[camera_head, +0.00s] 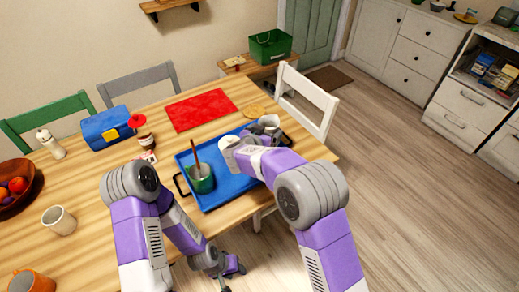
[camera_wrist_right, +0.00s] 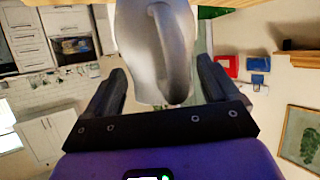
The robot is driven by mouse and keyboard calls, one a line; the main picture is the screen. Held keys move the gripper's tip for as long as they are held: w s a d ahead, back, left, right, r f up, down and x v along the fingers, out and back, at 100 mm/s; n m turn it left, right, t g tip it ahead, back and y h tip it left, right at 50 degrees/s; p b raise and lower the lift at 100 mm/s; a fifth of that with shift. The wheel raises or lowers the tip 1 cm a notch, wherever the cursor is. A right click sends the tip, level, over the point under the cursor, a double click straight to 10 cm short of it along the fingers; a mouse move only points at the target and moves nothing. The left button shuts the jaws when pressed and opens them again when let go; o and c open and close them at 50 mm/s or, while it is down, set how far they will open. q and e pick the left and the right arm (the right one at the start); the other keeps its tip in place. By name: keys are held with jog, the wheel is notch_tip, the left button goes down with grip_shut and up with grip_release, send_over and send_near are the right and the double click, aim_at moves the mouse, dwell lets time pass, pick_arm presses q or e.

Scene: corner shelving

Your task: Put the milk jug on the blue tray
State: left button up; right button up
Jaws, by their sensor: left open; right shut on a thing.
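The milk jug, pale grey with a looped handle, fills the top middle of the right wrist view (camera_wrist_right: 150,45). In the head view it shows small at the tray's far right corner (camera_head: 268,121). My right gripper (camera_wrist_right: 165,95) is shut on it, with a dark finger on each side of the handle. The blue tray (camera_head: 228,187) lies on the table, partly hidden by my right arm. I cannot tell whether the jug touches the tray. My left gripper (camera_head: 232,275) is open and empty, low by the table's front edge.
A red mat (camera_head: 201,109), a blue box (camera_head: 107,127) and a beige cup (camera_head: 59,220) are on the table. A white chair (camera_head: 309,100) stands behind the far right corner.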

notch_tip(320, 180, down, 6)
jog(key=shift+r+b, duration=0.1)
jog(key=shift+b, duration=1.1)
jog(key=o, duration=1.6)
jog(key=shift+f, duration=0.2)
jog(key=shift+r, duration=0.15)
jog(key=shift+p+v, duration=1.7)
jog(key=shift+v, duration=4.35)
